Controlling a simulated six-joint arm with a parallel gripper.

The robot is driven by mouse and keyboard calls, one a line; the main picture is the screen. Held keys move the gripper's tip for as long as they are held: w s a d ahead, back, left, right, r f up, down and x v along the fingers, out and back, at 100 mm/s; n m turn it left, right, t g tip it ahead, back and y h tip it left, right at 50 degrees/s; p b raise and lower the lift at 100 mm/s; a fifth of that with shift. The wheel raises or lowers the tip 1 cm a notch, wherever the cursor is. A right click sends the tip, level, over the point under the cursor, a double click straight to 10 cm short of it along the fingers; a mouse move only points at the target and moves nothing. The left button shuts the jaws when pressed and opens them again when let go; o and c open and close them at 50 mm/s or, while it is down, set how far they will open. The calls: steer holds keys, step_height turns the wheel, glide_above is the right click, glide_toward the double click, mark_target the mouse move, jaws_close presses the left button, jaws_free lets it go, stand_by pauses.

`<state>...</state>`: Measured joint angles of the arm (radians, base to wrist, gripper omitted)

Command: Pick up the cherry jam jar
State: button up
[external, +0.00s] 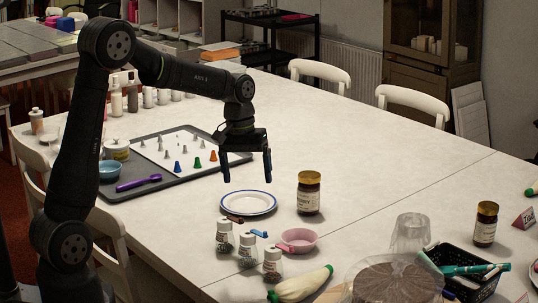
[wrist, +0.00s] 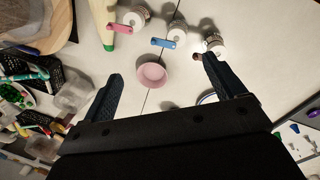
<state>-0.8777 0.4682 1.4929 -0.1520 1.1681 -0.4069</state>
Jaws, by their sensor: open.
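A dark jam jar (external: 309,193) with a gold lid and pale label stands upright right of the plate in the external view; its small label text seems to end in "RRY". A second gold-lidded jar (external: 485,224) stands farther right, its label too small to read. My gripper (external: 247,178) is open and empty, pointing down. In the picture it hangs above the plate, left of the nearer jar and apart from it. In the wrist view my gripper's (wrist: 163,68) two fingers are spread wide; I cannot make out the nearer jar there.
A blue-rimmed white plate (external: 248,203), a pink bowl (external: 299,240) and several spice jars (external: 247,250) stand near the jar. A piping bag (external: 300,285), cake (external: 395,285) and black basket (external: 470,280) lie in front. A grey tray (external: 115,190) is left.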

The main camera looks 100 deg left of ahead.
steer(key=shift+a, duration=0.1)
steer(key=m+y, duration=0.2)
steer(key=y, duration=0.3)
glide_above(309, 175)
steer(key=s+d, duration=0.2)
steer(key=d, duration=0.4)
steer(key=x, duration=1.1)
steer(key=shift+w+f, duration=0.2)
steer(key=shift+f, duration=0.25)
steer(key=shift+t, duration=0.3)
steer(key=shift+s+a+x, duration=0.15)
steer(key=shift+x, duration=1.15)
steer(key=shift+s+a+x, duration=0.1)
steer(key=shift+a+x, duration=0.05)
steer(key=shift+x, duration=1.2)
steer(key=shift+r, duration=0.1)
steer(key=shift+c, duration=0.5)
steer(key=c, duration=1.8)
steer(key=shift+r, duration=0.1)
jaws_close()
